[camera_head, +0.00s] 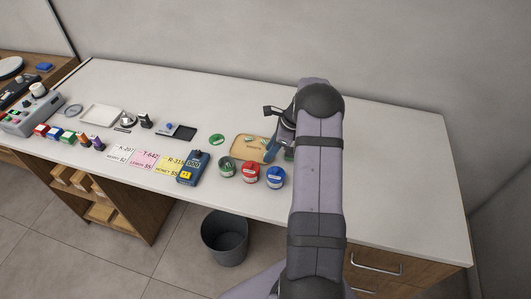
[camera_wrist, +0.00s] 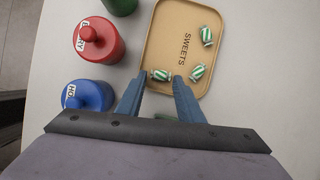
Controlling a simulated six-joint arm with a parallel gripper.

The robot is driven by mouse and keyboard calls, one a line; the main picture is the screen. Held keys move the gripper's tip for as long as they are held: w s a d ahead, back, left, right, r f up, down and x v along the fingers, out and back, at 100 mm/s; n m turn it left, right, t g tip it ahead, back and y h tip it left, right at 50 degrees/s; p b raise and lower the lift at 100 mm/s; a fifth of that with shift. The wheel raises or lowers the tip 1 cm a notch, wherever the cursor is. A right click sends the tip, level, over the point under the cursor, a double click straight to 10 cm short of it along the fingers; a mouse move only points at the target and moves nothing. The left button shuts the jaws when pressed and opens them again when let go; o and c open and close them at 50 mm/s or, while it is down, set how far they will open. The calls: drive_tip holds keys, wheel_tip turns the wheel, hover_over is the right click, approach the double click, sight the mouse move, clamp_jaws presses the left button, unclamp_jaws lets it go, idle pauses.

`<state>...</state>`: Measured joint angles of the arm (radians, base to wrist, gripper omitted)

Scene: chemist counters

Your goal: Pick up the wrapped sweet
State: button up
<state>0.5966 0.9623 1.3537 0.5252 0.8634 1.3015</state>
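The green-and-white striped wrapped sweets lie on a tan tray marked SWEETS (camera_wrist: 174,40). In the wrist view one wrapped sweet (camera_wrist: 161,75) is near the tray's lower edge, a second (camera_wrist: 197,72) is to its right, and a third (camera_wrist: 206,36) is at the upper right. My gripper (camera_wrist: 159,79) is open, with its two blue fingers apart. The nearest sweet shows in the gap at the fingertips; I cannot tell the height between them. In the head view my gripper (camera_head: 272,151) is over the right part of the tray (camera_head: 238,151), and my arm hides part of it.
A red jar (camera_wrist: 106,42) and a blue jar (camera_wrist: 96,95) stand left of my gripper in the wrist view. A green jar (camera_head: 227,167) stands beside them in the head view. Price cards (camera_head: 149,158) and a card terminal (camera_head: 193,169) are further left. The counter's right end is clear.

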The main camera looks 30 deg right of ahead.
drive_tip(key=shift+f, duration=0.15)
drive_tip(key=c, duration=0.8)
wheel_tip(320, 180, up, 10)
drive_tip(key=b, duration=0.3)
